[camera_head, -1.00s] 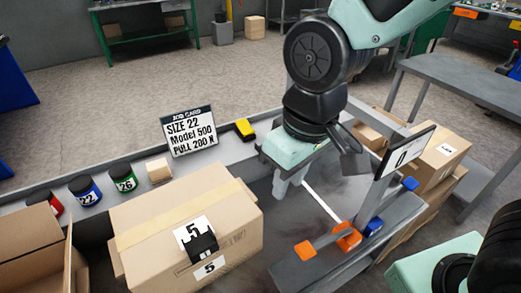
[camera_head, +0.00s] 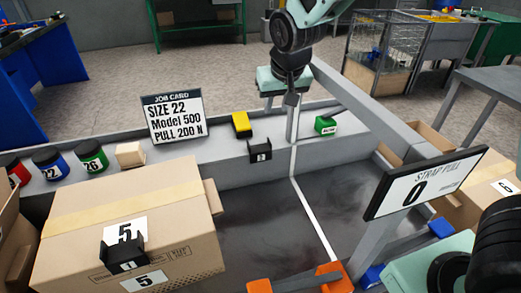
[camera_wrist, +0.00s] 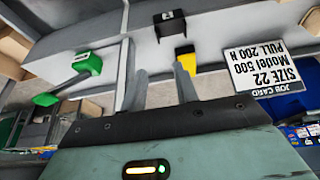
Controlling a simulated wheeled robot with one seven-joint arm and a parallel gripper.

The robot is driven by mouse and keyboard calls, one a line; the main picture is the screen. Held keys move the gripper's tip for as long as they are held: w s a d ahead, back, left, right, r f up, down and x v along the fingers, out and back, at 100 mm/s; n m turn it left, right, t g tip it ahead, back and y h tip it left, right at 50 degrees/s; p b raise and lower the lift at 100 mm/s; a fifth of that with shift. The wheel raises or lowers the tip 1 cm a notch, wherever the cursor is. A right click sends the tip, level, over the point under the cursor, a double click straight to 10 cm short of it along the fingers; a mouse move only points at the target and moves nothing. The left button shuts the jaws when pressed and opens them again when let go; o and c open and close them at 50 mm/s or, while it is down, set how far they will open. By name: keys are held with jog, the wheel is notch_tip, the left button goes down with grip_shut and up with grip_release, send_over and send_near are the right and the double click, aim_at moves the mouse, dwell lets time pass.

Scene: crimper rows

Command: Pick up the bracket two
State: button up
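A small black bracket (camera_head: 260,150) with a white label sits at the back ledge, below the yellow-and-black item. Its label is too small to read surely. It also shows in the wrist view, as a black bracket (camera_wrist: 170,23) ahead of the fingers. Another black bracket (camera_head: 123,257), marked 1, sits on the big carton. My gripper (camera_head: 292,136) is over the back ledge, just right of the small bracket and apart from it. In the wrist view its two fingers (camera_wrist: 160,68) are spread with nothing held between them.
A white strap (camera_head: 313,215) runs forward to orange clamps (camera_head: 335,278). The strap-pull display (camera_head: 425,184) stands at right. A yellow item (camera_head: 242,124) and green item (camera_head: 326,125) flank the gripper. The job card (camera_head: 173,117) and carton (camera_head: 190,235) are left. Dark bench between is clear.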

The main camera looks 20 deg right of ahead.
send_over(270, 142)
jog(key=s, duration=0.2)
notch_tip(270, 142, down, 10)
jog(key=shift+x, duration=2.95)
jog(key=shift+s, duration=0.1)
grip_shut()
